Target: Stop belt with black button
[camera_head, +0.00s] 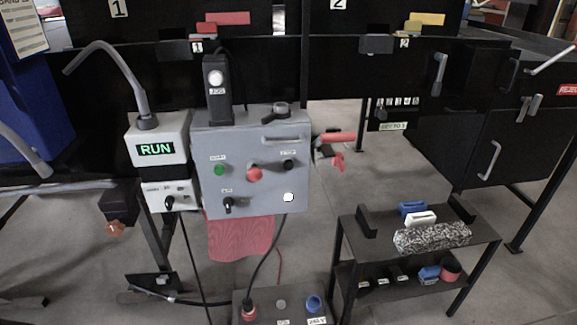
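A grey control box (240,190) faces me near the middle of the head view. A small black button (289,164) sits at the right of its front, with a small label above it that is too small to read. A red button (254,174) is in the middle and a green button (219,170) at the left. A green-lit display (155,149) on the grey unit to the left reads RUN. The dark conveyor structure (260,70) runs behind the box. My gripper is not in view.
A black selector (228,204) and a white round light (288,197) are lower on the box. A red handle (338,138) juts out at its right. A small black table (370,243) with several items stands at the lower right.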

